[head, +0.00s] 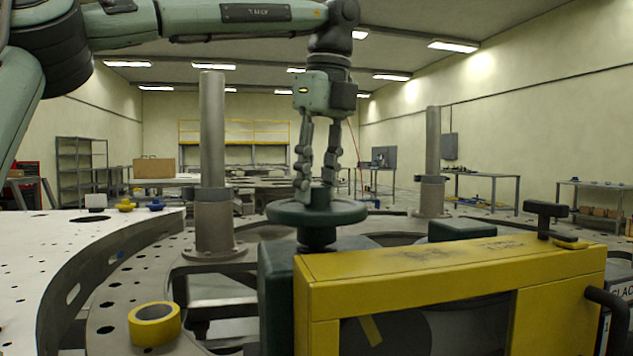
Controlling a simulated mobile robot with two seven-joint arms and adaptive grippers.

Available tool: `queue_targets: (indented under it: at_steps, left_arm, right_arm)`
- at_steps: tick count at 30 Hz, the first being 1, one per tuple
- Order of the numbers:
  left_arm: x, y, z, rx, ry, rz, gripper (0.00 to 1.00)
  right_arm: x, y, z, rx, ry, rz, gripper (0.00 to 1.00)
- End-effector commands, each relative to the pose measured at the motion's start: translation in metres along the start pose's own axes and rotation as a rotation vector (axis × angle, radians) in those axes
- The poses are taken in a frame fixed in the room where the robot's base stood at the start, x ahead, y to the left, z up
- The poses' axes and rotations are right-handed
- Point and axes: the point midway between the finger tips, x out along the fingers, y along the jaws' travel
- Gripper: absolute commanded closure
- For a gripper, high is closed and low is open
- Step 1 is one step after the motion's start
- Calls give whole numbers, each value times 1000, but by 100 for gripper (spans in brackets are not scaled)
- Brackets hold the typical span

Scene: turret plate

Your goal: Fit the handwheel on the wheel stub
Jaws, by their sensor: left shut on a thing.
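The handwheel (348,212) is a dark green disc with a raised hub, in the middle of the head view. My left gripper (318,195) points straight down from above and is shut on the handwheel's hub. The handwheel looks level. A dark stub (317,239) shows directly below the disc, behind the yellow frame; I cannot tell whether it is the wheel stub or the handwheel's own lower hub, nor whether the wheel is seated. My right gripper is not in view.
A yellow frame (450,262) with a black T-handle (546,212) stands close in front. Grey posts (212,150) (433,150) rise left and right of the handwheel. A yellow tape roll (155,324) lies on the perforated plate at the lower left. Benches and shelves stand far behind.

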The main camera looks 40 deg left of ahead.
Motion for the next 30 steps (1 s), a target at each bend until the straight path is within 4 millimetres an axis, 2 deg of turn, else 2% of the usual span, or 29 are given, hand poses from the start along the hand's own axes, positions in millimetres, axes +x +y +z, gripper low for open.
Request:
queue_targets:
  at_steps: [15,16,17,26,30]
  left_arm:
    - [9,0,-2,0,-1,-2,100]
    - [8,0,-2,0,-1,-2,65]
    - [8,0,-2,0,0,-2,61]
    - [9,0,-1,0,0,1,60]
    - [1,6,4,-1,0,-1,60]
  right_arm:
    - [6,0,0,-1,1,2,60]
    - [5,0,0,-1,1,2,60]
    - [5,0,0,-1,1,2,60]
    - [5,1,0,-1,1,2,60]
    - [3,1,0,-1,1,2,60]
